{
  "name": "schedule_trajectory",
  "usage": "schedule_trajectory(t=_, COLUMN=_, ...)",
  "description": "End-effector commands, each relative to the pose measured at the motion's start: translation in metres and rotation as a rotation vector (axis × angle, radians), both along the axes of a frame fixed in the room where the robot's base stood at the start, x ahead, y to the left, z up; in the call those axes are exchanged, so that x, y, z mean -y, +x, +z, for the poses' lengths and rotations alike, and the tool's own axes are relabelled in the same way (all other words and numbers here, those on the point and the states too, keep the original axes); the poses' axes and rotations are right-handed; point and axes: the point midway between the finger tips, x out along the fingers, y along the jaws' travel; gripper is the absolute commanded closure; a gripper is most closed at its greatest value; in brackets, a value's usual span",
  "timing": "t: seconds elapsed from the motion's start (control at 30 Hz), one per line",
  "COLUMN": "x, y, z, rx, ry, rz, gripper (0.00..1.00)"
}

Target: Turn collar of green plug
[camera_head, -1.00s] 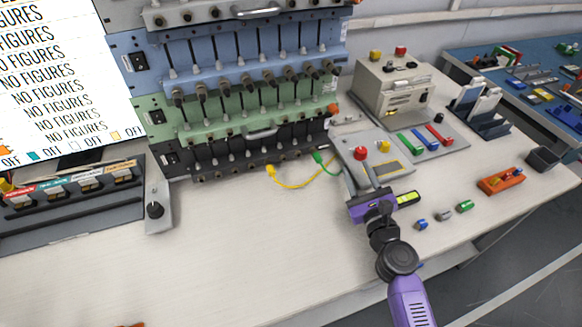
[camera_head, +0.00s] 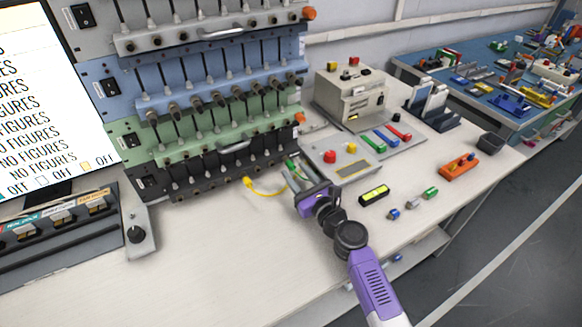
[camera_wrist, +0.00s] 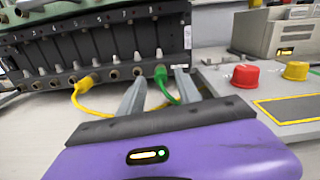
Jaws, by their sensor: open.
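The green plug (camera_wrist: 161,76) sits at the right end of the lowest row of round sockets on the dark rack, with its green cable hanging below. It also shows in the head view (camera_head: 291,166), partly hidden by my gripper. My purple gripper (camera_wrist: 158,88) is open and empty, with its two grey fingers pointing at the rack. In the wrist view the green plug appears between the fingertips. The fingers look short of it, and I see no contact.
A yellow plug (camera_wrist: 85,83) with a yellow cable sits to the left in the same row. A grey box with a red knob (camera_head: 330,156) and a yellow knob stands right of my gripper. A level (camera_head: 374,195) lies on the table.

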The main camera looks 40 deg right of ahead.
Motion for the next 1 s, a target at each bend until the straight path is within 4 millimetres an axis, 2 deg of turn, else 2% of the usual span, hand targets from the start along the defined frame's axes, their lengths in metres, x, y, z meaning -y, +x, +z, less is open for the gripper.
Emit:
schedule_trajectory(t=0.1, x=0.005, y=0.016, z=0.0, rx=0.001, ry=0.0, rz=0.0, gripper=0.59)
schedule_trajectory(t=0.2, x=0.007, y=0.025, z=0.0, rx=0.0, ry=0.0, rz=0.0, gripper=0.59)
schedule_trajectory(t=0.57, x=0.009, y=0.03, z=0.0, rx=0.0, ry=0.0, rz=0.0, gripper=0.59)
schedule_trajectory(t=0.77, x=0.008, y=0.03, z=0.0, rx=0.0, ry=0.0, rz=0.0, gripper=0.97)
schedule_trajectory(t=0.8, x=0.009, y=0.03, z=0.0, rx=0.0, ry=0.0, rz=0.0, gripper=1.0)
schedule_trajectory(t=1.0, x=0.008, y=0.03, z=-0.001, rx=-0.007, ry=-0.023, rz=0.0, gripper=1.0)
